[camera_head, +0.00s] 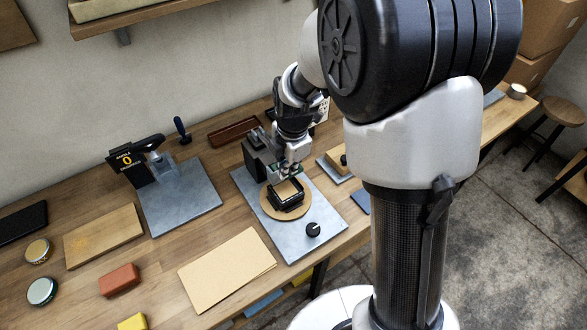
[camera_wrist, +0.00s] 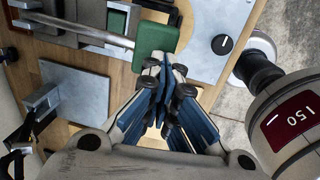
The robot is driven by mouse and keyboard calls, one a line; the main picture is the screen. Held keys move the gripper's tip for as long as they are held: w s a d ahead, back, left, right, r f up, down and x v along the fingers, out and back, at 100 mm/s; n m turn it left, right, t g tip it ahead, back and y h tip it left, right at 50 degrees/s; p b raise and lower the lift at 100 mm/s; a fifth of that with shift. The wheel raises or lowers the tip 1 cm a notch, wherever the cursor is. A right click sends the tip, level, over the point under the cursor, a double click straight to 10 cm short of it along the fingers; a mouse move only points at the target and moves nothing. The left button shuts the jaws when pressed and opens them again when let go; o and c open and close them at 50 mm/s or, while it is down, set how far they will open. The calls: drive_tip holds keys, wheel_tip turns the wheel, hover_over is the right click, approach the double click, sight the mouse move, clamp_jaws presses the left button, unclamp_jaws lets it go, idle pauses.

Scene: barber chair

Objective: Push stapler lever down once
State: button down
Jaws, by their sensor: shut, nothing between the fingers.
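In the middle of the bench, a grey base plate (camera_head: 326,211) carries a dark upright block (camera_head: 256,160), a round wooden disc (camera_head: 268,209) and a black object (camera_head: 288,198) on the disc. I take this station for the stapler, but its shape is partly hidden by my arm. In the wrist view, a metal rod (camera_wrist: 85,31) ends in a green pad (camera_wrist: 155,44), which looks like the lever. My gripper (camera_head: 289,170) is shut and empty, above the disc. In the wrist view its fingertips (camera_wrist: 167,78) appear close to the green pad; I cannot tell whether they touch.
A second grey plate (camera_head: 185,203) with a black numbered sign (camera_head: 132,160) stands to the left. A tan folder (camera_head: 227,268), a red block (camera_head: 119,280) and a wooden board (camera_head: 103,234) lie in front. A black knob (camera_head: 313,229) sits on the stapler's plate.

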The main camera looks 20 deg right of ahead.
wheel_tip(320, 180, up, 10)
drive_tip(key=s+p, duration=0.1)
drive_tip(key=s, duration=0.1)
drive_tip(key=shift+d+r, duration=0.2)
drive_tip(key=shift+d, duration=0.15)
idle(0.4)
drive_tip(key=s+d+r+m+t+b, duration=0.1)
drive_tip(key=s+m+b, duration=0.2)
drive_tip(key=s+m, duration=0.7)
drive_tip(key=s+r+m+t+b, duration=0.1)
drive_tip(key=s+m+t+b, duration=0.1)
drive_tip(key=s+m, duration=0.9)
drive_tip(key=shift+s+d+r+m+b, duration=0.3)
drive_tip(key=shift+s+d+b, duration=0.1)
drive_tip(key=shift+b, duration=0.45)
drive_tip(key=c, duration=2.4)
unclamp_jaws()
